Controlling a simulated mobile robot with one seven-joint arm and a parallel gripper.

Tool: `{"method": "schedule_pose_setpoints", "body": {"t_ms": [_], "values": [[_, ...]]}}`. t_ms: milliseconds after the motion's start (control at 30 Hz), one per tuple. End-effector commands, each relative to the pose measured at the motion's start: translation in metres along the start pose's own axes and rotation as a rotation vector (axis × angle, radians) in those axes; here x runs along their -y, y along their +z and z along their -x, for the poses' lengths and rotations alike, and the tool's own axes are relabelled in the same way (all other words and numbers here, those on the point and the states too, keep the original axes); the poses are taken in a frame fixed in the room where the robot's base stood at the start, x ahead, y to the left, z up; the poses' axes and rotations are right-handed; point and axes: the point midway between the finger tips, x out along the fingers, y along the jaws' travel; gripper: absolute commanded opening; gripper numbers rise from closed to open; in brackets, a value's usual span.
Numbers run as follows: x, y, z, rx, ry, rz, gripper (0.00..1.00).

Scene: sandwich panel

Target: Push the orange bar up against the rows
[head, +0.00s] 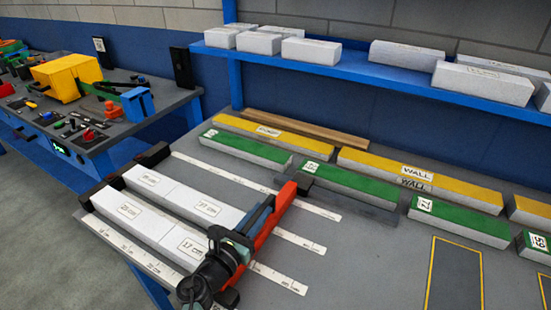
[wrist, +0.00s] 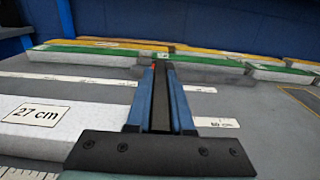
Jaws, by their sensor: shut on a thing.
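The orange bar (head: 275,225) lies across the right ends of two rows of white blocks in the head view. The upper row (head: 172,188) and lower row (head: 145,222) carry length labels. A block (wrist: 60,118) reading 27 cm shows at left in the wrist view. My gripper (head: 265,208) lies along the bar's left side, shut on it; its blue fingers (wrist: 160,95) flank a dark strip in the wrist view. The fingers and wrist hide the bar's left face, so I cannot tell whether it touches the row ends.
White measuring strips (head: 225,178) run beside the rows. A dark end stop (head: 100,190) stands at their left. Green-topped (head: 350,180) and yellow-topped blocks (head: 385,163) lie behind, near a grey piece (head: 345,203). A blue shelf (head: 340,68) holds white blocks above.

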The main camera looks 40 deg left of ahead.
Motion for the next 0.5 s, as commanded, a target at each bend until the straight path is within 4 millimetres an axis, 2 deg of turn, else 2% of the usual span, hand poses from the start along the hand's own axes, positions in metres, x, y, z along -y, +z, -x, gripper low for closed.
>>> {"method": "schedule_pose_setpoints", "body": {"t_ms": [400,433,500], "values": [[-0.0073,0.0006,0.0007,0.001,0.006,-0.001,0.0],[-0.0074,0.0007,0.0007,0.001,0.007,-0.001,0.22],[-0.0077,0.0009,0.0008,0.001,0.008,-0.001,0.35]]}}
